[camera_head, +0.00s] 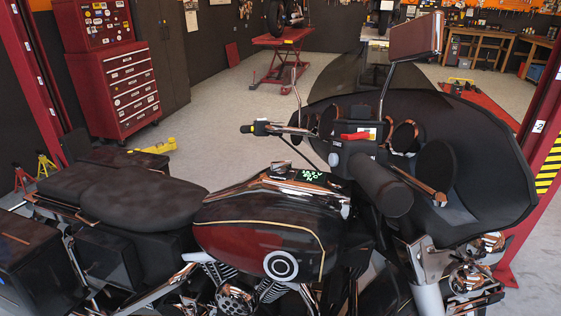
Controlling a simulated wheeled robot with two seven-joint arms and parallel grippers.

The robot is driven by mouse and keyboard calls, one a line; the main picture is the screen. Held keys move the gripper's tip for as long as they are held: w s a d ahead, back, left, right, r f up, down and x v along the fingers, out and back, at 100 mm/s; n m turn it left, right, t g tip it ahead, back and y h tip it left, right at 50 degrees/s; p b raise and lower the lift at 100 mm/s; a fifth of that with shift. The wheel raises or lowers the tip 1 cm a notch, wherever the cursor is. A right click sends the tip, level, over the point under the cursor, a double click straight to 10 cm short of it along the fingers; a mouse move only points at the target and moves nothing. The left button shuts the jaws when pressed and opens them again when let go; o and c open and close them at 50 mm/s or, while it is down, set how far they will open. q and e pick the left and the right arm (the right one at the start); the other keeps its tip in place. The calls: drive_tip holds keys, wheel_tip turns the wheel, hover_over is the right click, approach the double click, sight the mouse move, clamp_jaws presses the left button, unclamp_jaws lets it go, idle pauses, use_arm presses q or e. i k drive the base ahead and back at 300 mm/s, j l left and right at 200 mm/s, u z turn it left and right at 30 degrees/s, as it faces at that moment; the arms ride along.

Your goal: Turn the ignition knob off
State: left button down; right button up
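A black and dark red motorcycle (250,235) fills the foreground, with its front and fairing at the right. A small red handle-like part (355,136) sits by the handlebar near the dash; I cannot tell if it is the ignition knob. A panel with lit green markings (311,176) is on top of the tank. A thick black handlebar grip (381,186) is on the near side and hides part of the area behind it. No other part is clearly recognisable as the ignition knob. Neither of my grippers is in view.
The large dark fairing (470,190) and a mirror (415,37) rise at the right. Red lift posts (537,165) stand at the sides. A red tool cabinet (117,85) is at the back left. The floor behind the motorcycle is mostly clear, with a red lift (280,55) beyond.

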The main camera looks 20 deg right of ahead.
sight(280, 167)
drive_tip(key=z, duration=0.45)
drive_tip(key=i+j+z, duration=0.15)
drive_tip(key=j+z, duration=0.15)
drive_tip(key=i+j+z, duration=0.1)
drive_tip(key=j+z, duration=0.2)
drive_tip(key=j, duration=0.25)
drive_tip(key=j+z, duration=0.3)
drive_tip(key=j, duration=0.15)
